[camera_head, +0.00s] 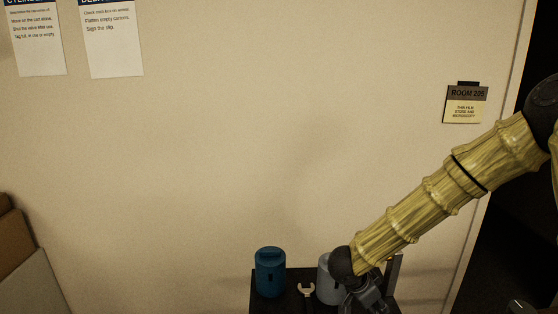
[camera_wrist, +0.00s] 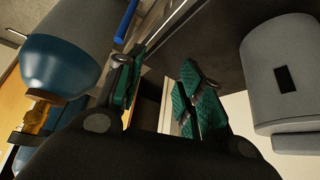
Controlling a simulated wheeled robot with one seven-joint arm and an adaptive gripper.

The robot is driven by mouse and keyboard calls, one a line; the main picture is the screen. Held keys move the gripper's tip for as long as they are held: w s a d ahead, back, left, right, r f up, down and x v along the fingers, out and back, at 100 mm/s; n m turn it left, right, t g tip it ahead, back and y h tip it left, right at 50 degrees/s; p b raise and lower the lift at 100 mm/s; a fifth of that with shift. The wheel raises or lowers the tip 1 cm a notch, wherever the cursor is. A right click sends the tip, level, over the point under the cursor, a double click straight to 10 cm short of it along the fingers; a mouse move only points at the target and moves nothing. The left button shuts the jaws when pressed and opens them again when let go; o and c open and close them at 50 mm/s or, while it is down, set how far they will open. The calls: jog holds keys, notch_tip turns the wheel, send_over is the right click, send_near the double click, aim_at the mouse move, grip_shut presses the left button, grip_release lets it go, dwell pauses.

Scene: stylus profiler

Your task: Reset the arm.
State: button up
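My arm reaches down from the right in the head view. My gripper (camera_head: 364,297) is low at the dark stand, in front of a grey canister (camera_head: 326,285) that it partly hides. In the wrist view my gripper (camera_wrist: 166,72) has its two green-padded fingers spread, with a clear gap between them. I see nothing held in the gap. A grey canister-like body (camera_wrist: 280,70) with a dark square is to the right of the fingers. A blue rounded vessel (camera_wrist: 60,68) with a brass fitting is to the left.
A blue canister (camera_head: 270,272) and a wrench (camera_head: 306,291) are on the dark stand (camera_head: 290,275). Cardboard boxes (camera_head: 25,265) lean at the lower left. The wall behind carries notices and a room sign (camera_head: 466,103). The space above the stand's left side is clear.

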jog(key=s+f+n+t+y, duration=0.1)
jog(key=s+f+n, duration=0.3)
jog(key=s+f, duration=0.4)
jog(key=s+f+n+t+y, duration=0.1)
jog(key=s+f+n, duration=0.3)
jog(key=f, duration=0.7)
jog(key=s+a+f+n+g+y, duration=0.2)
jog(key=s+f+n, duration=0.15)
jog(key=s, duration=0.95)
jog(key=s+a+f+n+g+y, duration=0.1)
jog(key=s+f+n+g+y, duration=0.3)
jog(key=s, duration=0.8)
notch_tip(320, 180, down, 16)
jog(key=m+t+h+b, duration=0.1)
jog(key=m+h+b, duration=0.1)
jog(key=b, duration=1.3)
jog(key=shift+s, duration=0.15)
jog(key=shift+m, duration=0.35)
